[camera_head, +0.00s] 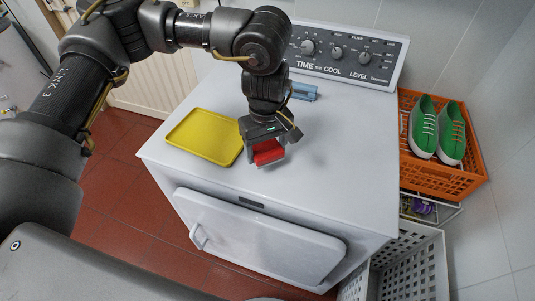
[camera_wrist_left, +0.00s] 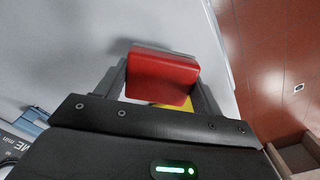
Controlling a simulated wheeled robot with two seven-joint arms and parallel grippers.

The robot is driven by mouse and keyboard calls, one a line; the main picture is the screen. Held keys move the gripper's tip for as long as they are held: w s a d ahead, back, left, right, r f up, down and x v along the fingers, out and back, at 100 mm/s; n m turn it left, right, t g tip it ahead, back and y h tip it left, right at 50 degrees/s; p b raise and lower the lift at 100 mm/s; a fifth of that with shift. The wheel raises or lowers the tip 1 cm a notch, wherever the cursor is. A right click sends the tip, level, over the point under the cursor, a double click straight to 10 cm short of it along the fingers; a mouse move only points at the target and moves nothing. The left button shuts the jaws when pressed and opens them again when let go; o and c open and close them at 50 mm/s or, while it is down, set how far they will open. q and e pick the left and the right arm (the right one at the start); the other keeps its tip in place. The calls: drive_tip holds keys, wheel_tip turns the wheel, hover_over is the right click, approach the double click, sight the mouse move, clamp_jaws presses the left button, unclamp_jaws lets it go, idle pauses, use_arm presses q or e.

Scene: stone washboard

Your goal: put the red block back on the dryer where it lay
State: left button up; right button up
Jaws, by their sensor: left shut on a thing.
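The red block (camera_head: 268,153) is between the fingers of my left gripper (camera_head: 266,157), over the white dryer (camera_head: 335,180) top, just right of the yellow tray. In the left wrist view the red block (camera_wrist_left: 163,75) sits between the two fingers of the left gripper (camera_wrist_left: 160,90), which is shut on it. The head view does not show clearly how high the block is above the dryer top. My right gripper is in neither view.
The yellow tray (camera_head: 205,136) lies empty on the dryer's left side. A blue object (camera_head: 303,91) lies near the control panel (camera_head: 345,53). An orange crate (camera_head: 420,170) with green shoes (camera_head: 423,125) stands to the right. The dryer top's right half is clear.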

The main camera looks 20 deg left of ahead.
sight(267, 157)
use_arm(q)
drive_tip(key=shift+w+f, duration=0.2)
drive_tip(key=shift+f, duration=0.15)
wheel_tip(267, 157, down, 2)
drive_tip(key=shift+f+p, duration=0.1)
drive_tip(key=shift+p, duration=0.65)
drive_tip(key=shift+f, duration=0.4)
drive_tip(key=shift+f+b, duration=0.25)
drive_tip(key=shift+b, duration=0.1)
drive_tip(key=o, duration=1)
drive_tip(key=shift+r, duration=0.1)
